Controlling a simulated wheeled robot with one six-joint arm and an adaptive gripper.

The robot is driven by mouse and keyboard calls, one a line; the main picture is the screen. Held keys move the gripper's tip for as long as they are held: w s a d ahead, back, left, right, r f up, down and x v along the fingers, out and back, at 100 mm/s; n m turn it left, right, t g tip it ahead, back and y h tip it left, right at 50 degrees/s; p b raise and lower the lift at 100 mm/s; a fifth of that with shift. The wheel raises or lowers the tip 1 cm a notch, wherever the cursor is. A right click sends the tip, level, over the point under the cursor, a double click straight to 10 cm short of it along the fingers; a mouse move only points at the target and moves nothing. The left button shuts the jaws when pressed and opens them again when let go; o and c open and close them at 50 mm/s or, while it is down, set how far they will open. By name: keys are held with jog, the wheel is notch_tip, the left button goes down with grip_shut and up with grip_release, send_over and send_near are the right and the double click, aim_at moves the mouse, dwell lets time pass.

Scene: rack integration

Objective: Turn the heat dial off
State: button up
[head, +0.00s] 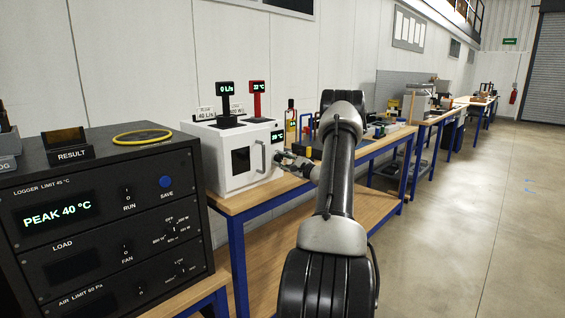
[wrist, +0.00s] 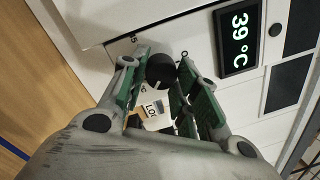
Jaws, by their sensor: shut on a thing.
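The heat dial is a small dark round knob (wrist: 161,68) on the front of a white box, next to a display reading 39 °C (wrist: 239,41) in the wrist view. My gripper (wrist: 162,75) has its two green-padded fingers closed around the knob. In the head view my gripper (head: 283,157) reaches the right side of the white box's front (head: 236,163), just below its small green display (head: 277,136). The fingers hide the knob there. The knob's pointer and most of its scale marks cannot be read clearly.
A black rack unit (head: 105,215) showing PEAK 40 °C stands at the left. Two small displays on posts, one black (head: 225,88) and one red (head: 257,86), stand on the white box. A handle (head: 257,157) projects beside my gripper. The floor at right is clear.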

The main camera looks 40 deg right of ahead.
jog(key=n, duration=0.7)
jog(key=shift+d+n+y, duration=0.1)
jog(key=shift+n+y, duration=0.2)
jog(key=shift+n, duration=0.1)
jog(key=n+g, duration=0.1)
jog(key=n, duration=0.5)
jog(key=shift+r+n, duration=0.15)
jog(key=shift+n, duration=0.15)
jog(key=n, duration=0.7)
jog(key=shift+s+g, duration=0.1)
jog(key=shift+g, duration=0.2)
jog(key=n, duration=0.5)
jog(key=shift+a+r+n, duration=0.1)
jog(key=shift+a+n, duration=0.1)
jog(key=shift+n, duration=0.4)
jog(key=o, duration=0.7)
jog(key=shift+o, duration=0.2)
jog(key=shift+r, duration=0.1)
